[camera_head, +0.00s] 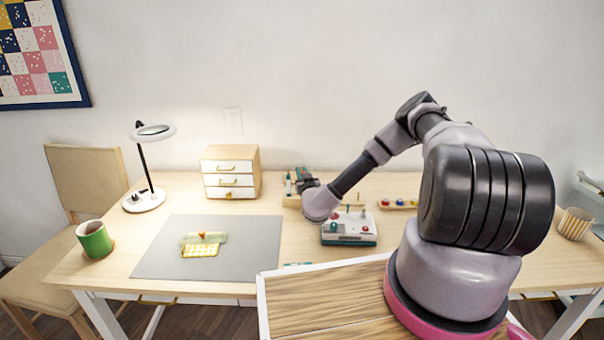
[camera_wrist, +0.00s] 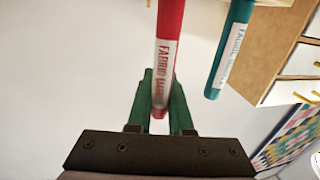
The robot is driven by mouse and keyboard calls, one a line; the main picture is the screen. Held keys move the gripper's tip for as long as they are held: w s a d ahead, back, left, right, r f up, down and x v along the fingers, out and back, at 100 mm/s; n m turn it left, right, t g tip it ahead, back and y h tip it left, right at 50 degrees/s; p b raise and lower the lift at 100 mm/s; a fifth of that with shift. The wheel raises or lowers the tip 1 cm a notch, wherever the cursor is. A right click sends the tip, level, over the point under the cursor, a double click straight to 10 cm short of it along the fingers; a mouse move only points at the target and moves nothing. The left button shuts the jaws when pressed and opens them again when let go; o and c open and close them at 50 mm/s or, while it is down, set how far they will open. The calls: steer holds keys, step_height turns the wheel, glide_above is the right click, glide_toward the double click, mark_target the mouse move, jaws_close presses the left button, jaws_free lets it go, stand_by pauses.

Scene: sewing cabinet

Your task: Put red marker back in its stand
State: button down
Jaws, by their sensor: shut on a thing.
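The red marker (camera_wrist: 168,40) with a white label stands between the green fingers of my gripper (camera_wrist: 160,85) in the wrist view. My gripper is shut on it. A teal marker (camera_wrist: 232,45) stands to its right, apart from it. My gripper and wrist hide part of the stand. I cannot tell whether the red marker's lower end is inside the stand.
A small drawer cabinet (camera_head: 230,172) stands left of the stand. A white and teal box (camera_head: 349,228) with pins is close to the front right. A lamp (camera_head: 147,198), a green mug (camera_head: 95,240) and a grey mat (camera_head: 160,262) with folded fabric lie further left.

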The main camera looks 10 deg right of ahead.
steer(key=shift+f, duration=0.7)
stand_by(1.0)
steer(key=c, duration=0.8)
jaws_free()
steer(key=shift+o, duration=0.2)
steer(key=s, duration=0.7)
steer(key=shift+s, duration=0.3)
